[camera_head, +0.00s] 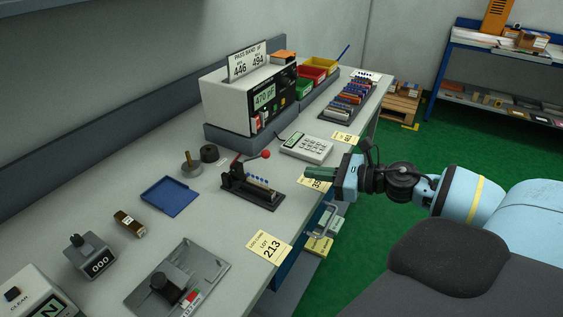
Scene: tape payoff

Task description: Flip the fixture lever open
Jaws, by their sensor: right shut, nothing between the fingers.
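The fixture (250,190) is a small black stand on the bench, holding a pale strip with blue parts. Its lever has a red ball knob (266,154) just behind the stand, on a thin arm leading left to the fixture's upright block. I cannot tell from this angle whether the lever is open or closed. My right gripper (310,173) comes in from the right, shut and empty, with its fingers pointing left toward the fixture. It is apart from the knob, to its right and slightly lower in the picture. My left gripper is not in view.
A keypad device (306,148) sits behind the fixture, and a tester (245,97) with a display stands farther back. A blue tray (170,196) lies left of the fixture. A yellow lot card (268,247) lies near the bench's front edge. A grey plate (200,268) is in front.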

